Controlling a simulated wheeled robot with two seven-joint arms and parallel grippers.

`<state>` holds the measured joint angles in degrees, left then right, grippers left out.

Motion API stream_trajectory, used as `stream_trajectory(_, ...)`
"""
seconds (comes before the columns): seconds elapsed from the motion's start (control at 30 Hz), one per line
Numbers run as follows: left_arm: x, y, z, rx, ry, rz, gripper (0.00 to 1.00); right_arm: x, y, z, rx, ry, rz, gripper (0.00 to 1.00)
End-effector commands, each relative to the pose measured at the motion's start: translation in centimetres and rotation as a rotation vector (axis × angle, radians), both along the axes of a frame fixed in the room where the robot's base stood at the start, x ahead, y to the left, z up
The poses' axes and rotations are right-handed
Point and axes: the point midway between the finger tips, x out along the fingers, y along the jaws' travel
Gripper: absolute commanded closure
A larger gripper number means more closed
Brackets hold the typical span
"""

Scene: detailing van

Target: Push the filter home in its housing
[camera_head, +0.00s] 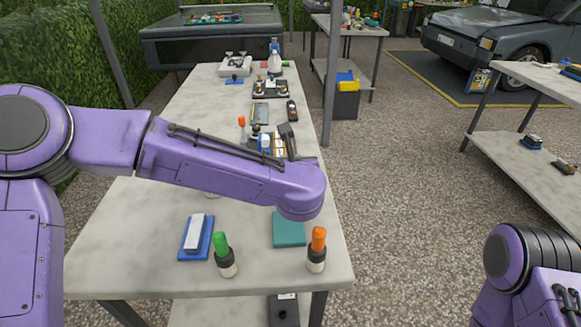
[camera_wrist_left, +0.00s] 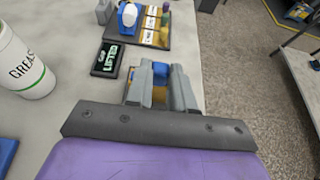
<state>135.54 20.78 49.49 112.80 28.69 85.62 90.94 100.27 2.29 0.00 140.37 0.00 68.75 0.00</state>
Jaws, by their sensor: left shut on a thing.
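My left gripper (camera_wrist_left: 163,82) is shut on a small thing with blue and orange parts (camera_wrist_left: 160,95). The fingers hide most of it, so I cannot tell whether it is the filter or how it sits in any housing. In the head view my purple left arm crosses the bench and hides this gripper. A black plate marked LIFTED (camera_wrist_left: 108,59) lies just left of the fingers in the wrist view. I cannot make out the housing for certain. My right gripper is outside both views; only its arm shows at the lower right of the head view.
A white grease tub (camera_wrist_left: 22,62) stands left of the gripper. A tray with coloured cards and a blue-and-white part (camera_wrist_left: 129,14) lies beyond. Green-topped (camera_head: 224,254) and orange-topped (camera_head: 317,249) holders stand near the bench's (camera_head: 120,265) front. The bench's right edge is close.

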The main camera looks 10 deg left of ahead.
Motion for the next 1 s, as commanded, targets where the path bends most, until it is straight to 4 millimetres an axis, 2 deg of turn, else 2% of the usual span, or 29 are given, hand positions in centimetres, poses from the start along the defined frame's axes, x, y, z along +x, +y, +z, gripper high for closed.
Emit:
stream_trajectory(0.1,0.0,0.0,-0.2,0.000,0.001,0.000,1.00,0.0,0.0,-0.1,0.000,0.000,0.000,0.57)
stream_trajectory(0.13,0.0,0.0,-0.1,0.000,0.001,0.000,0.74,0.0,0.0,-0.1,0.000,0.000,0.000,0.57)
stream_trajectory(0.2,0.0,0.0,-0.1,0.001,0.001,0.000,0.52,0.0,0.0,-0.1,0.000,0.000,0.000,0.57)
stream_trajectory(0.23,0.0,0.0,-0.1,0.001,0.001,0.000,0.48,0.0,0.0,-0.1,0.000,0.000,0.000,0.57)
stream_trajectory(0.57,-0.5,-0.2,0.1,0.000,0.000,-0.002,0.48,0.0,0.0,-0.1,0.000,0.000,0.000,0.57)
stream_trajectory(0.67,-2.0,-0.6,0.9,-0.001,-0.001,-0.003,0.48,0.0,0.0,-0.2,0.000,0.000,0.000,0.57)
stream_trajectory(0.9,-7.0,-2.0,3.1,-0.001,-0.002,-0.003,0.48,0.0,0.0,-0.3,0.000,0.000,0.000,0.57)
stream_trajectory(1.0,-8.4,-2.4,3.7,0.000,0.000,-0.002,0.48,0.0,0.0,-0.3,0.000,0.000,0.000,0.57)
